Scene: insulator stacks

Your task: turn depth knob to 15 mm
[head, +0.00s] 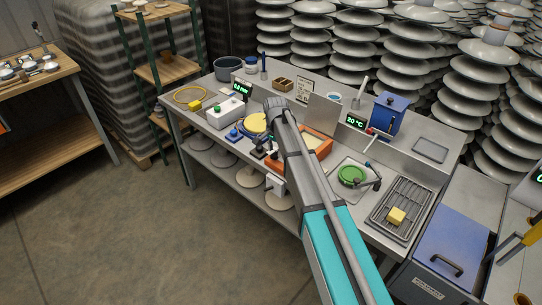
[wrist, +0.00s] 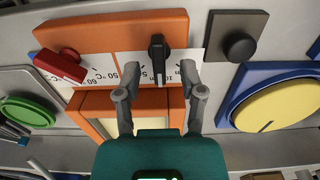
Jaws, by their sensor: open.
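The depth knob (wrist: 157,50) is a black lever knob on an orange panel (wrist: 110,37). It stands about vertical in the wrist view, over a white scale with mm marks; 5 and 10 are partly readable. I cannot read an exact setting or see a 15 mark. My gripper (wrist: 159,70) is open, with one finger on each side of the knob's lower part in the wrist view. Gaps show on both sides, so nothing is gripped. In the head view the orange unit (head: 318,147) is partly behind my arm, and the knob cannot be made out.
A red knob (wrist: 62,65) on a °C scale sits left of the depth knob. A round black knob (wrist: 240,47) and a yellow disc (wrist: 290,105) are to the right. A green disc (head: 351,176) and a wire rack (head: 401,213) stand on the bench.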

